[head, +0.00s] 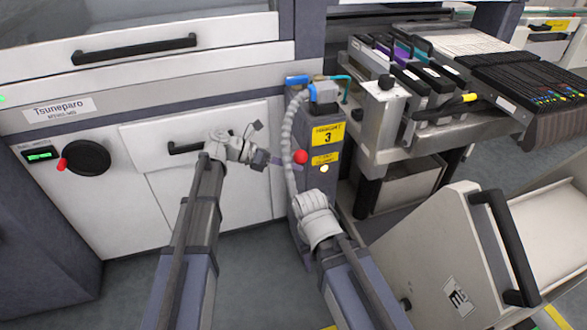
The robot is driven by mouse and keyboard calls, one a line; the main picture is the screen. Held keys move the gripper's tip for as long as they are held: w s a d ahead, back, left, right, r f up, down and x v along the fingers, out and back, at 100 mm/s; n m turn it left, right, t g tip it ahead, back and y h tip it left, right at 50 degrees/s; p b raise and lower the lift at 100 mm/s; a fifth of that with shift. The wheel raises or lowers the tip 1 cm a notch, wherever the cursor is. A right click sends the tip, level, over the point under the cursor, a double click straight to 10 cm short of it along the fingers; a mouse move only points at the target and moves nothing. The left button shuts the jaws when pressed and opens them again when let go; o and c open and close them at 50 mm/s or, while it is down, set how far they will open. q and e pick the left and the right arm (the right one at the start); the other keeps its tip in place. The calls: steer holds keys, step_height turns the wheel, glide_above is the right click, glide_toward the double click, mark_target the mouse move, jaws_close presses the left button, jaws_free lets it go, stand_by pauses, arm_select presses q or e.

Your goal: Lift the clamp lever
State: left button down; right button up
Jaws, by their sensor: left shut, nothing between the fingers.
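The clamp lever shows as a red ball knob (301,157) on the front of a grey post (323,184) marked with a yellow "3" label. My left gripper (270,160) is just left of the knob, shut and empty. Its tips point right towards the post; I cannot tell whether they touch the lever. The lever's arm is hard to make out beside the fingertips. My right arm's wrist is in front of the lower post, below the knob; its gripper fingers are hidden.
A ribbed grey hose (287,135) runs down the post from a blue fitting (325,91). A white cabinet with a drawer handle (186,148) stands behind my left arm. A feeder trolley (385,105) is right of the post, and a tilted white bin (440,255) is at lower right.

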mark_target(291, 155)
arm_select(q)
steer(key=shift+w+a+r+p, duration=0.15)
steer(key=shift+w+r+p, duration=0.3)
steer(key=shift+r, duration=0.2)
steer(key=shift+w+a+r+p, duration=0.1)
steer(key=shift+w+r+p, duration=0.2)
steer(key=shift+r+p, duration=0.25)
steer(key=shift+w+r, duration=0.15)
steer(key=s+a, duration=0.2)
steer(key=a, duration=0.7)
steer(key=shift+s, duration=0.3)
steer(key=shift+a, duration=0.1)
